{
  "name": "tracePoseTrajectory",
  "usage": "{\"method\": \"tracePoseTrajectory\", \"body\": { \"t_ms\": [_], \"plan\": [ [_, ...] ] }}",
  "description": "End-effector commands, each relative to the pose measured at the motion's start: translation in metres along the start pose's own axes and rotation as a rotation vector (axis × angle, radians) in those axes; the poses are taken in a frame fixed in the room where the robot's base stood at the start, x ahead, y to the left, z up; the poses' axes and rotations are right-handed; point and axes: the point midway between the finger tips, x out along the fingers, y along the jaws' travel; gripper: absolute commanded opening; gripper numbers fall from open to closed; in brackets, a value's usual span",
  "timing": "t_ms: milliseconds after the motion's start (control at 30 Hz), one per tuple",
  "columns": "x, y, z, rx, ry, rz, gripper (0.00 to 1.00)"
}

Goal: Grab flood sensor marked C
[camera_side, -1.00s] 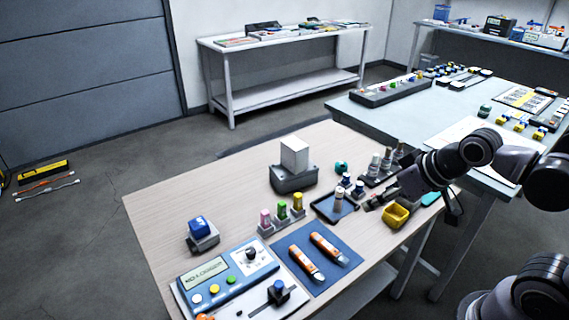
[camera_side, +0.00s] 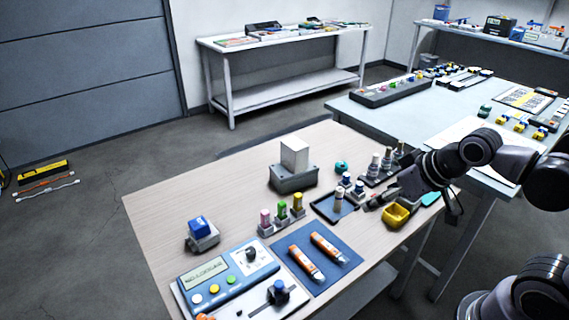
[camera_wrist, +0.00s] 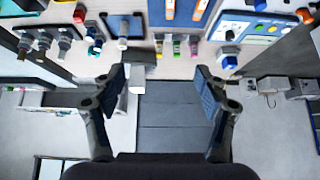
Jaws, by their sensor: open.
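I cannot read a letter C on any sensor, so I cannot tell which one is marked C. Candidate small parts are the grey-topped cylinders in a dark rack (camera_side: 387,163), also at the left of the wrist view (camera_wrist: 45,42), and a white-topped piece (camera_side: 338,197) in a black tray (camera_side: 325,209). Two blue-based, pale-topped pieces (camera_side: 346,181) stand beside the tray. My gripper (camera_side: 371,204) is near the table's right side, close to the tray and the rack. In the wrist view my gripper (camera_wrist: 162,86) is open, with nothing between its fingers.
Pink, green and yellow pieces (camera_side: 282,212) stand in holders. A white block on a grey base (camera_side: 294,180), orange tubes on a blue mat (camera_side: 318,272) and a blue panel (camera_side: 215,290) are nearby. The left tabletop is mostly bare.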

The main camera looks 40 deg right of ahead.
Motion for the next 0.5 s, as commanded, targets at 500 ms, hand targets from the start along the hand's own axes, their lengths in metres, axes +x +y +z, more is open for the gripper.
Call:
{"method": "tracePoseTrajectory", "body": {
  "t_ms": [500],
  "plan": [
    [0.013, 0.026, -0.063, 0.132, -0.037, 0.075, 0.73]
  ]
}}
